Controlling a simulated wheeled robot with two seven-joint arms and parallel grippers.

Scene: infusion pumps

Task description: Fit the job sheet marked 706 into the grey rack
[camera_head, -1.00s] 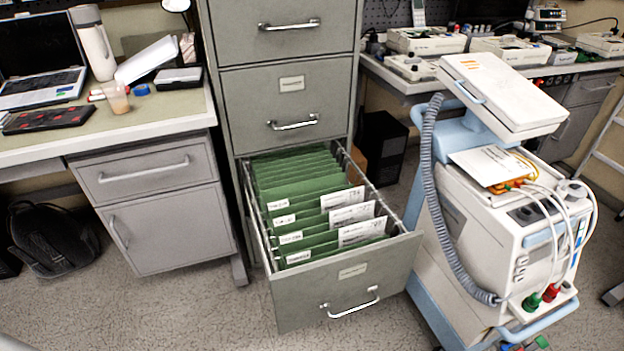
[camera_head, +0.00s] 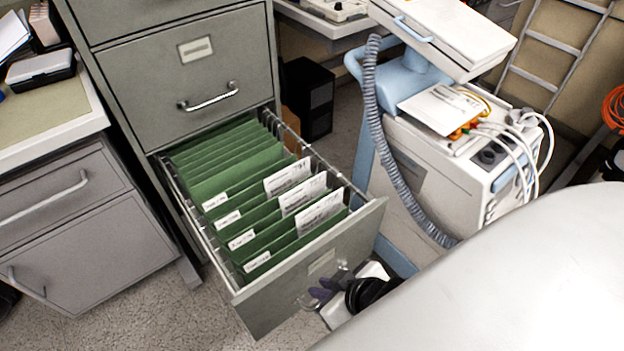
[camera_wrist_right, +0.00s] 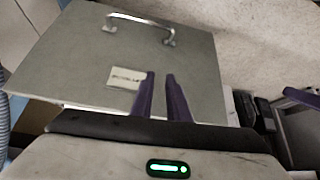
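White printed sheets (camera_head: 288,177) stand among green hanging folders in the open cabinet drawer (camera_head: 262,300). Their numbers are too small to read, so I cannot tell which is 706. Another white sheet (camera_head: 441,108) lies on the trolley machine. I cannot make out a separate grey rack. My right gripper (camera_head: 325,290) is in front of the drawer front, near its handle (camera_wrist_right: 142,24). In the right wrist view, its purple fingers (camera_wrist_right: 161,97) are slightly apart with nothing between them. A purple piece (camera_wrist_right: 302,97) at the right edge looks like part of my left gripper.
The white-and-blue trolley machine (camera_head: 440,150) with a coiled hose stands right of the drawer. A desk cabinet (camera_head: 70,225) stands on the left. My own pale arm covers the lower right. Speckled floor (camera_head: 150,320) is open between desk and drawer.

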